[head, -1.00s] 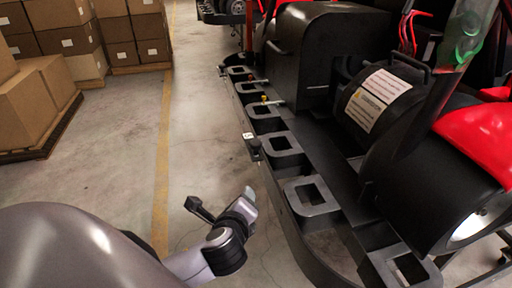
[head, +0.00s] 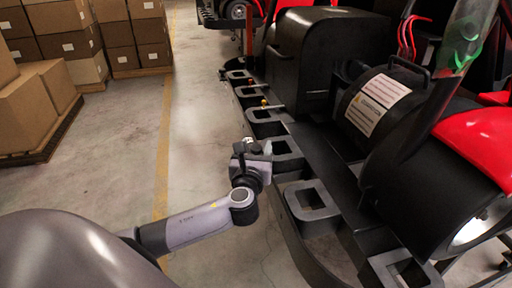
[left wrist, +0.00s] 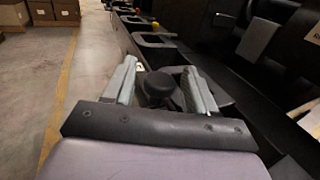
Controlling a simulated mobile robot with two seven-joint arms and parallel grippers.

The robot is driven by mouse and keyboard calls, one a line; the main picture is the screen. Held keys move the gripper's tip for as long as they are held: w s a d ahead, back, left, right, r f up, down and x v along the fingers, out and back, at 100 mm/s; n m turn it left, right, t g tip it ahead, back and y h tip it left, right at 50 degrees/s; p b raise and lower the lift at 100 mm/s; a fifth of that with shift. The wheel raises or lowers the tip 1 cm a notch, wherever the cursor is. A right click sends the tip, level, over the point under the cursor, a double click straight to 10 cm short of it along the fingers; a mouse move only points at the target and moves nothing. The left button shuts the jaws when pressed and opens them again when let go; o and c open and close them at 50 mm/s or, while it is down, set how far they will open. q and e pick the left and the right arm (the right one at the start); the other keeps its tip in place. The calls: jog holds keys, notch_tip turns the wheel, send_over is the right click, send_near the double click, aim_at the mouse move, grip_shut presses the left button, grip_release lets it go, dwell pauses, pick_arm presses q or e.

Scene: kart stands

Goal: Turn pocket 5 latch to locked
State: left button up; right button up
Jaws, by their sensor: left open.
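My left gripper (head: 256,149) is at the side rail of the kart stand, beside one of its square pockets. In the left wrist view the gripper (left wrist: 160,82) is open, with one grey finger on each side of a black round latch knob (left wrist: 160,88). The knob stands between the fingers; I cannot tell whether they touch it. In the head view the gripper mostly hides this knob. The pocket's number cannot be read. My right gripper is not in view.
Farther along the rail are a yellow-knobbed latch (head: 264,103) and a red-tipped latch (head: 250,82). A nearer square pocket (head: 311,200) is empty. A black drum with a warning label (head: 376,101) stands right of the rail. Cardboard boxes (head: 47,95) stand left; the floor between is clear.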

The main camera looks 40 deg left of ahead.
pick_arm(q)
jog(key=shift+w+a, duration=0.15)
jog(key=shift+w, duration=0.1)
jog(key=c, duration=1)
jog(key=shift+o, duration=0.2)
